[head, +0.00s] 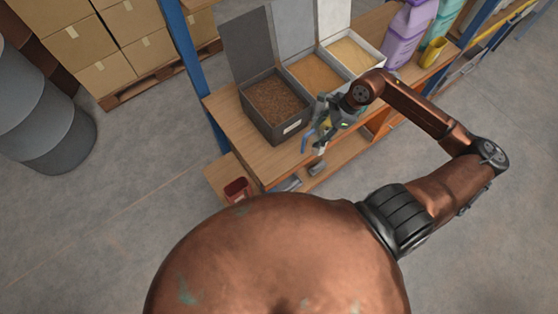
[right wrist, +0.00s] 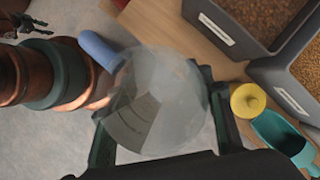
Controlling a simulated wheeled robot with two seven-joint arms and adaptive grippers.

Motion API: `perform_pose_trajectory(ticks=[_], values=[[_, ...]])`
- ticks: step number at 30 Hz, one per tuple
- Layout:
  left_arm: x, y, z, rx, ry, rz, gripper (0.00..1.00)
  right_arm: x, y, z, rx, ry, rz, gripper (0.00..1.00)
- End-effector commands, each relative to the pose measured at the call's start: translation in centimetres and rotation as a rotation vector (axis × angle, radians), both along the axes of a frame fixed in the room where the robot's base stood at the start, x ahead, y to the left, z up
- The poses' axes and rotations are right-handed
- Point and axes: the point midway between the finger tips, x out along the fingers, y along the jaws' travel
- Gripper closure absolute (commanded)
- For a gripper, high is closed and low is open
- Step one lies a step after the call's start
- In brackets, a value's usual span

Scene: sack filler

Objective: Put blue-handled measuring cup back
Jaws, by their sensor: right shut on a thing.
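The measuring cup shows large in the right wrist view as a clear, see-through bowl (right wrist: 155,105) with a blue handle (right wrist: 100,50) pointing up and left. In the head view its blue handle (head: 308,139) shows small beside the gripper. My right gripper (head: 322,127) is shut on the cup, in front of the shelf's front edge, near the dark bin's right front corner. In the right wrist view its dark fingers stand on both sides of the cup. The exact contact is hard to see through the clear bowl.
A grey bin of brown grains (head: 292,130) and two bins of tan material stand open-lidded on the wooden shelf (head: 232,118). A yellow-topped item (right wrist: 247,100) and a teal scoop (right wrist: 275,130) are close by. Purple jugs (head: 400,40) stand further right. A dark red container (head: 237,189) sits lower.

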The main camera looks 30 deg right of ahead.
Motion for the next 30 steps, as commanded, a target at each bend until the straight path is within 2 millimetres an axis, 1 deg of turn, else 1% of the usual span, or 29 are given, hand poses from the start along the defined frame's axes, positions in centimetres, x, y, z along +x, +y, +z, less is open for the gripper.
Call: perform_pose_trajectory(ticks=[2, 5, 11, 14, 18, 21, 24, 30], values=[[-0.1, 0.0, 0.0, 0.0, 0.002, 0.0, 0.6, 0.2, 0.2, 0.0, 0.002, -0.001, -0.018, 0.78], [-0.6, 0.1, 0.0, 0.001, 0.008, 0.001, 0.6, 1.1, 1.5, -0.5, 0.005, -0.004, -0.021, 0.78], [-2.3, 0.1, 0.3, 0.002, 0.029, 0.006, 0.6, 3.6, 5.5, -2.4, 0.008, -0.005, -0.02, 0.78], [-2.5, 0.2, 0.5, 0.003, 0.031, 0.007, 0.6, 4.9, 7.6, -3.5, 0.009, -0.003, -0.02, 0.78], [-2.3, 0.2, 0.6, 0.002, 0.03, 0.006, 0.6, 5.9, 9.4, -6.3, 0.007, 0.002, -0.022, 0.78], [-2.1, 0.2, 0.6, 0.002, 0.027, 0.006, 0.6, 6.6, 10.4, -7.8, 0.005, 0.001, -0.021, 0.78], [-1.7, 0.1, 0.7, 0.003, 0.022, 0.005, 0.6, 7.0, 10.9, -8.7, 0.004, 0.0, -0.021, 0.78], [-1.3, 0.1, 0.7, 0.002, 0.016, 0.003, 0.6, 7.4, 11.6, -9.7, 0.003, 0.001, -0.021, 0.78]])
